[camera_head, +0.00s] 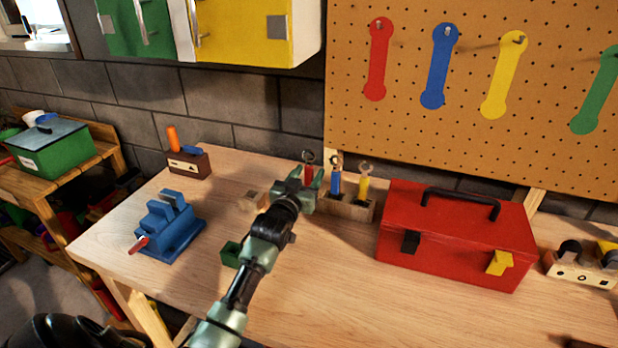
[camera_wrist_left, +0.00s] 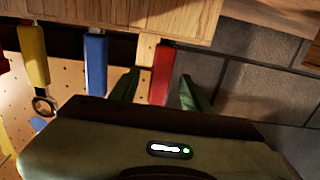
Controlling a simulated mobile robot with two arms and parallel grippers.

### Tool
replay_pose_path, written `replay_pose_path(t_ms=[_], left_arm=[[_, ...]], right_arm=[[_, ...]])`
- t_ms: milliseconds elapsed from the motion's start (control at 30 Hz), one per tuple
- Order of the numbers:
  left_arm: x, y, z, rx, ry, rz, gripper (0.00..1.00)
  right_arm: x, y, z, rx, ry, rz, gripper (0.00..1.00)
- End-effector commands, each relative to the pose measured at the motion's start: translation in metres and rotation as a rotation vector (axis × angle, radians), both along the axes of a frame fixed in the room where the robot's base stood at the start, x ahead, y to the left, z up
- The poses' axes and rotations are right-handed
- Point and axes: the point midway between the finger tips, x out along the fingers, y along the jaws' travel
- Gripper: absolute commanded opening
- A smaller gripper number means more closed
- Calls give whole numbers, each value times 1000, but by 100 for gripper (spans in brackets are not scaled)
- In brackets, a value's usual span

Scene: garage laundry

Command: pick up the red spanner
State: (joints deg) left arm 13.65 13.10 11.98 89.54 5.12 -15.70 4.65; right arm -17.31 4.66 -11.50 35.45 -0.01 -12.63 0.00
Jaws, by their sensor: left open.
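The red spanner (camera_head: 308,171) stands upright at the left end of a wooden rack (camera_head: 346,209), beside the blue spanner (camera_head: 336,183) and the yellow spanner (camera_head: 363,186). My left gripper (camera_head: 306,180) is open at the red spanner and hides its lower part in the head view. In the left wrist view, which looks upside down, the red spanner's handle (camera_wrist_left: 163,73) shows between the two open green fingers (camera_wrist_left: 158,90). The blue spanner (camera_wrist_left: 96,66) is just outside one finger. Whether the fingers touch the red handle cannot be told. My right gripper is not in view.
A red toolbox (camera_head: 455,240) stands close right of the rack. A blue vise (camera_head: 168,225) and a small brown block with an orange handle (camera_head: 187,164) are to the left. A pegboard (camera_head: 400,130) with coloured spanner shapes rises behind. The front of the workbench (camera_head: 330,290) is clear.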

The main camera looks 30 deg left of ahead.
Motion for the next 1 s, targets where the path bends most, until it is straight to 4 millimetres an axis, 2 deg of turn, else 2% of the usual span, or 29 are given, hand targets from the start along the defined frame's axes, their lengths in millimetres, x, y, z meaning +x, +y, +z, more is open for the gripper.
replay_pose_path(t_ms=[33, 200, 500, 667, 700, 1000], left_arm=[[9, 2, 6, 0, -1, 0, 47], [28, 7, 4, 0, -1, 0, 47], [32, 8, 2, 0, -1, -1, 47], [32, 8, 2, 0, -1, 0, 3], [32, 8, 2, 0, 0, 0, 0], [32, 8, 4, 0, -2, 0, 0]], right_arm=[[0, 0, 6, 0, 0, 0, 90], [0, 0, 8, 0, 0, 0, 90], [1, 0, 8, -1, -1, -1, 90], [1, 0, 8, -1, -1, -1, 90], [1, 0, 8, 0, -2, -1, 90], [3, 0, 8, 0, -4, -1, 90]])
